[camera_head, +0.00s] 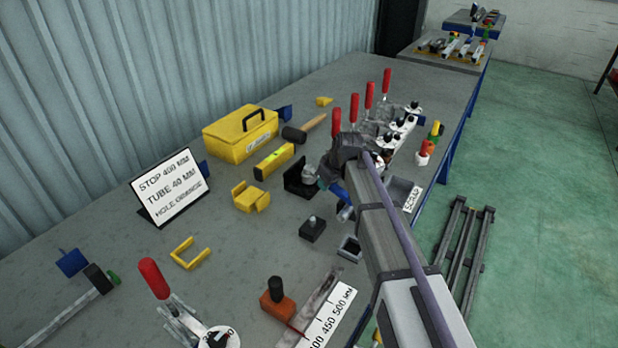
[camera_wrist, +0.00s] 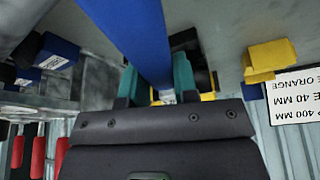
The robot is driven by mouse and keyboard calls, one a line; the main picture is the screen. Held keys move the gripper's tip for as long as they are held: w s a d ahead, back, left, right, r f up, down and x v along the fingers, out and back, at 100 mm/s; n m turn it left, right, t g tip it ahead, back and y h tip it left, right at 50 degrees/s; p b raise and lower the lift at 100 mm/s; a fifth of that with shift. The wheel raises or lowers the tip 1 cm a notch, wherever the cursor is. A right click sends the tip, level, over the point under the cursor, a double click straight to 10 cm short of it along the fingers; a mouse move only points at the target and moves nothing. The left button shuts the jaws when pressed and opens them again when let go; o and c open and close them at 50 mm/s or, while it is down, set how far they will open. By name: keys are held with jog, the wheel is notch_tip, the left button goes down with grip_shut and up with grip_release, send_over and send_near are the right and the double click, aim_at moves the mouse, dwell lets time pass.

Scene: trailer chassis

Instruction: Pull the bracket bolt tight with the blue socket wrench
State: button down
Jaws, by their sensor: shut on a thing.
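The blue socket wrench (camera_wrist: 135,38) runs as a long blue bar between the teal fingers of my gripper (camera_wrist: 157,82) in the wrist view. My gripper is shut on it. In the head view a short part of the blue wrench (camera_head: 338,191) shows beside my gripper (camera_head: 325,184), low over the bench. A black angled bracket (camera_head: 297,180) stands just left of my gripper, with a grey round part at its right side. The bracket bolt cannot be made out, and I cannot tell whether the socket sits on it.
A yellow toolbox (camera_head: 240,134), a yellow level (camera_head: 273,162) and a mallet (camera_head: 304,128) lie behind and left. Several red-handled clamps (camera_head: 353,113) stand beyond my gripper. A small black block (camera_head: 312,229) and a scrap bin (camera_head: 403,193) are close by. A sign (camera_head: 170,188) stands left.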

jog(key=shift+a, duration=0.1)
jog(key=shift+s+a+m, duration=0.45)
jog(key=shift+a+m, duration=0.05)
jog(key=shift+m, duration=0.4)
jog(key=shift+w+d+n, duration=0.15)
jog(key=shift+d+n, duration=0.1)
jog(key=shift+n, duration=0.05)
jog(key=shift+r, duration=0.1)
notch_tip(320, 180, up, 6)
jog(key=p, duration=0.6)
dwell(0.5)
